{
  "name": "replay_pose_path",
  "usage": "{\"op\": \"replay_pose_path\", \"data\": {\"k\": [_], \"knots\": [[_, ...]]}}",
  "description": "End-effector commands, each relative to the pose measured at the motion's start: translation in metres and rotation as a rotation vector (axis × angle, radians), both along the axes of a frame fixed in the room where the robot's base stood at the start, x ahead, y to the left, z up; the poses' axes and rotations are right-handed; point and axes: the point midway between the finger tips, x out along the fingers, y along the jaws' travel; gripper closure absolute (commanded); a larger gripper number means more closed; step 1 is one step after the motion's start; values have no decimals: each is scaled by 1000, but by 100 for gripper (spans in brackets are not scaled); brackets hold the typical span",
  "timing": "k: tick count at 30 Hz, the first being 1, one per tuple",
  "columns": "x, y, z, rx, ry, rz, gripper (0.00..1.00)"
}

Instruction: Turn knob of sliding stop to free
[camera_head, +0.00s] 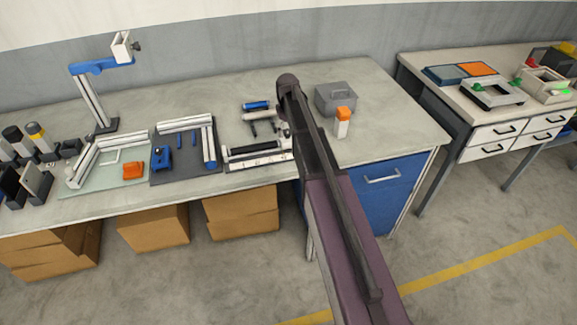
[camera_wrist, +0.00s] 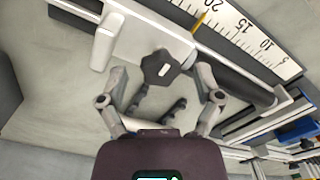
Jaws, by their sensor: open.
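In the wrist view a dark grey lobed knob (camera_wrist: 160,67) with a small pale mark on its face sits on the sliding stop, a white block (camera_wrist: 150,38) beside a numbered white ruler (camera_wrist: 245,35). A yellow marker (camera_wrist: 199,22) lies against the ruler's edge. My gripper (camera_wrist: 162,73) is open, with one finger on each side of the knob and visible gaps between. In the head view the ruler (camera_head: 262,159) shows at the front of the bench; my arm covers the knob, and my gripper cannot be made out there.
Left of the ruler on the bench (camera_head: 225,178) are a dark mat with blue parts (camera_head: 162,160) and a glass plate with an orange block (camera_head: 133,171). Right of my arm stand a grey box (camera_head: 337,98) and an orange-topped bottle (camera_head: 342,122). The bench's right end is clear.

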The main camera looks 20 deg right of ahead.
Motion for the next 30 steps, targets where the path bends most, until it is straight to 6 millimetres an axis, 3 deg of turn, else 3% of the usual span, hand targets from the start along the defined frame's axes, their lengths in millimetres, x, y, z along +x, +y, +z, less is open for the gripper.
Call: {"op": "replay_pose_path", "data": {"k": [30], "knots": [[0, 1, 0, 0, 0, -657, 16]]}}
